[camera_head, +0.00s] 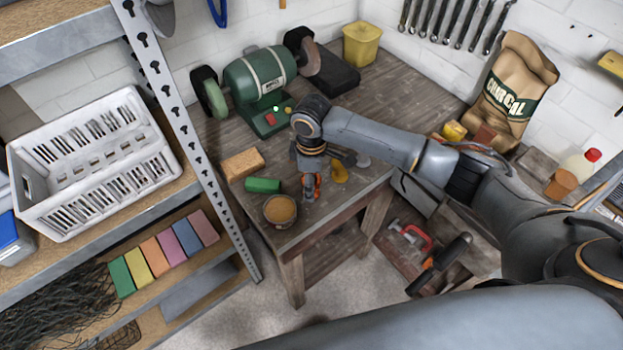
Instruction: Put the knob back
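My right arm comes in from the right and reaches over the wooden workbench (405,90). Its gripper (311,190) points down near the bench's front edge. A small red-orange part shows at its fingertips; I cannot tell if this is a held thing or part of the gripper, nor whether the fingers are open or shut. Just right of it is a small yellow piece (339,172), and beyond that a grey rounded end (363,160), both partly hidden by the arm. I cannot make out for certain which thing is the knob. My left gripper is not in view.
Left of the gripper are a green cylinder (263,185), a tan block (242,164) and a round bowl (280,210). A green bench grinder (259,82) and yellow bin (361,44) stand behind. A metal shelf post (180,125) rises close on the left.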

